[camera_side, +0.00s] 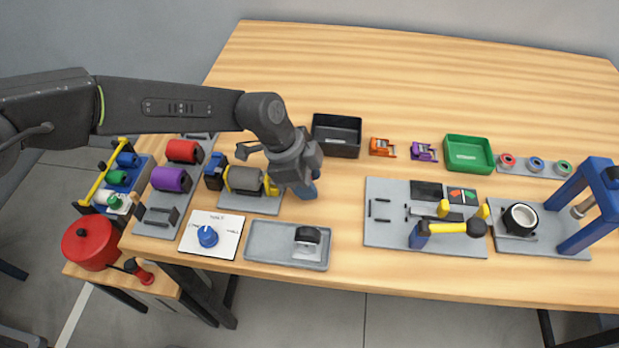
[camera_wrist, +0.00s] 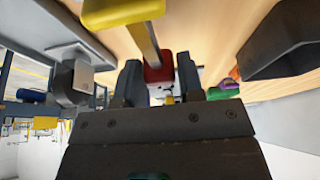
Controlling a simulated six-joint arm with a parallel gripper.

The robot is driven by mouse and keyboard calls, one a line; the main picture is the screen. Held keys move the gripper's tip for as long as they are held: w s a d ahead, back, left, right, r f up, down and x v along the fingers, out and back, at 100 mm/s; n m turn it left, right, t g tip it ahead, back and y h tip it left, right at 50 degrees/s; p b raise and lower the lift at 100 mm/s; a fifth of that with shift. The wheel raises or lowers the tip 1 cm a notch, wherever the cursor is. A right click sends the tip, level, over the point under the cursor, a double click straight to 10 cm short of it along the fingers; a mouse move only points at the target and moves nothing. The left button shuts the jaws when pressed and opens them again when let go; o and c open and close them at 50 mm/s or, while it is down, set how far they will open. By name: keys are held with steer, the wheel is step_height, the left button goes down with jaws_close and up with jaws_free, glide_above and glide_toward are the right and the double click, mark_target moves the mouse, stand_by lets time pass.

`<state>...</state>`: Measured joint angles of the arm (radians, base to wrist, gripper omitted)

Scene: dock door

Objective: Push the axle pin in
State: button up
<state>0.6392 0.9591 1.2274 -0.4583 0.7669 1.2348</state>
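A grey roller (camera_side: 245,180) lies in a holder between a blue bracket (camera_side: 215,171) on the left and a yellow bracket (camera_side: 272,184) on the right. My gripper (camera_side: 304,184) is at the holder's right end, beside the yellow bracket. In the wrist view, the yellow part (camera_wrist: 122,10) is at the top. A grey rod, which looks like the axle pin (camera_wrist: 147,42), runs from it to a red head (camera_wrist: 160,73). The red head fills the gap between the fingers of my gripper (camera_wrist: 161,85). In the side view the pin is hidden by my gripper.
A grey tray (camera_side: 262,240) holding a dark-topped block and a white card with a blue knob (camera_side: 208,236) are in front. A black bin (camera_side: 336,136) stands behind my gripper. Purple (camera_side: 171,179) and red rollers lie left. Free wood lies at the back.

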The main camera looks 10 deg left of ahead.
steer(key=o, duration=0.3)
steer(key=shift+o, duration=0.2)
steer(key=v, duration=1.4)
steer(key=shift+f, duration=0.15)
